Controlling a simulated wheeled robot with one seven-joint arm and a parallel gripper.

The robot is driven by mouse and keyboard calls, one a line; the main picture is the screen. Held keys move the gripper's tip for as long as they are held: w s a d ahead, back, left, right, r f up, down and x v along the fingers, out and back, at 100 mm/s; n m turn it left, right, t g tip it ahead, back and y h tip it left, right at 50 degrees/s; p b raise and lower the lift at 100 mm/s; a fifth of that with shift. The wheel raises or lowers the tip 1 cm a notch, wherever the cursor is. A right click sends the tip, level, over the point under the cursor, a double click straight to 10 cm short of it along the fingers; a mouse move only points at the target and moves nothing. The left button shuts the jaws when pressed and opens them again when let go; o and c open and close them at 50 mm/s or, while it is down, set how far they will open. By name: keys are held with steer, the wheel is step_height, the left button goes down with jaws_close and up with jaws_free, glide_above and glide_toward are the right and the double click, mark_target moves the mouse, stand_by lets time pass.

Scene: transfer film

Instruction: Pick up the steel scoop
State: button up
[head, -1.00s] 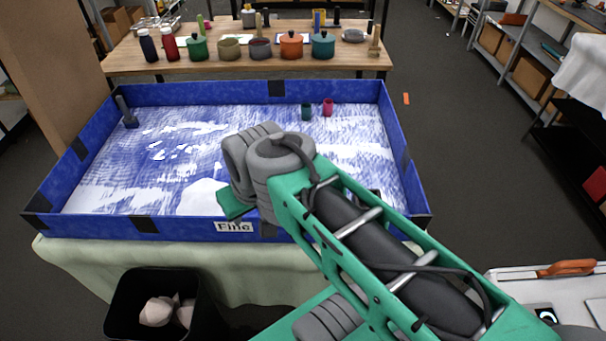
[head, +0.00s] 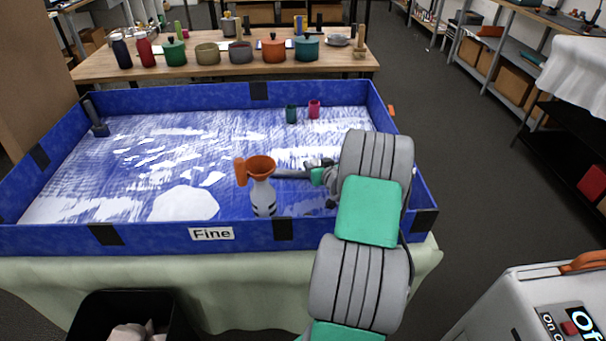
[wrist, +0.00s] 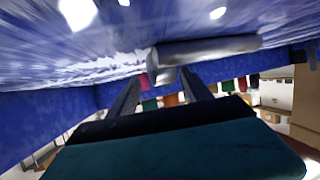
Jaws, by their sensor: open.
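A grey metal piece, which looks like the steel scoop (wrist: 215,48), lies on the tray floor in the wrist view, just beyond my fingertips. Its long rounded body runs to the right and a short squared end is nearest the fingers. My gripper (wrist: 160,76) is open, with two dark fingers apart and nothing clearly between them. Whether a finger touches the scoop I cannot tell. In the head view a dark grey shape (head: 291,173) by the green part of my wrist looks like the scoop; my arm hides much of this area.
The blue-walled tray (head: 104,236) encloses the area. The tray's left-middle is open.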

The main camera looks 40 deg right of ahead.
mark_target(314, 160)
steer(key=x, duration=0.4)
steer(key=shift+w+d+f, duration=0.15)
steer(key=shift+w, duration=0.15)
steer(key=shift+c, duration=0.6)
jaws_close()
